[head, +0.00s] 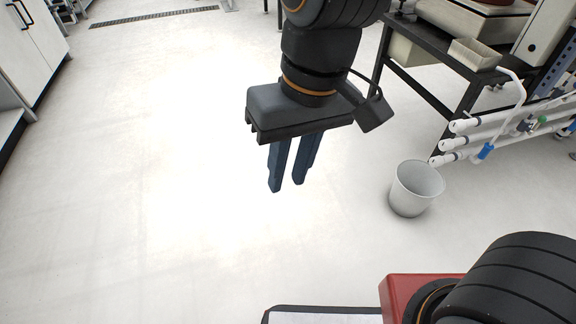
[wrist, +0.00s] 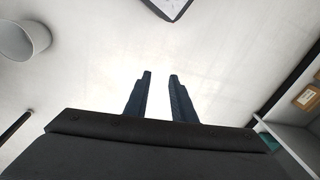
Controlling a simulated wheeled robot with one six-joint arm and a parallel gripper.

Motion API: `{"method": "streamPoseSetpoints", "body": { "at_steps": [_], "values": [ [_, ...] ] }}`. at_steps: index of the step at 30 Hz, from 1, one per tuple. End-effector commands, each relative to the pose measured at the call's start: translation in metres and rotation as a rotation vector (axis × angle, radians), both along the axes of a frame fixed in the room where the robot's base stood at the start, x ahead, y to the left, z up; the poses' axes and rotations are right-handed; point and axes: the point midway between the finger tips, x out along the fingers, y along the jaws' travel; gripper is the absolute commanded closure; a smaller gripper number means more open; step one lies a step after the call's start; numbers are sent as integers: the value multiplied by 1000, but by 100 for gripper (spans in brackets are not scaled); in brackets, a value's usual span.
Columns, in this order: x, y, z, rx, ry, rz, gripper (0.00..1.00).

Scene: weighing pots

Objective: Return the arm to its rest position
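My gripper (head: 287,186) hangs above the open floor near the middle of the head view, its blue fingers pointing down. In the wrist view the two fingers (wrist: 160,76) stand apart with bare floor showing between them. The gripper is open and holds nothing. My arm comes in from the top of the head view, and another part of my own body shows at the lower right.
A white bin (head: 416,190) stands on the floor right of my gripper. Beyond it are white pipes (head: 480,140) and a dark-framed table (head: 432,42) with a small tray (head: 474,54). White cabinets (head: 28,40) line the left. The floor between is clear.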

Motion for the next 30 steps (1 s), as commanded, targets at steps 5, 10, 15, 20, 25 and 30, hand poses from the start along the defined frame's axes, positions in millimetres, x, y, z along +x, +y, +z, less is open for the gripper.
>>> {"method": "streamPoseSetpoints", "body": {
  "at_steps": [5, 10, 15, 20, 25, 30],
  "values": [
    [-21, 1, 4, -1, -6, 80, 77],
    [-21, 1, 4, -1, -5, 82, 77],
    [-21, 1, 5, -1, -6, 81, 77],
    [-21, 1, 5, -1, -6, 80, 77],
    [-21, 1, 5, 0, -6, 79, 77],
    [-21, 1, 5, 0, -6, 77, 77]
  ]
}}
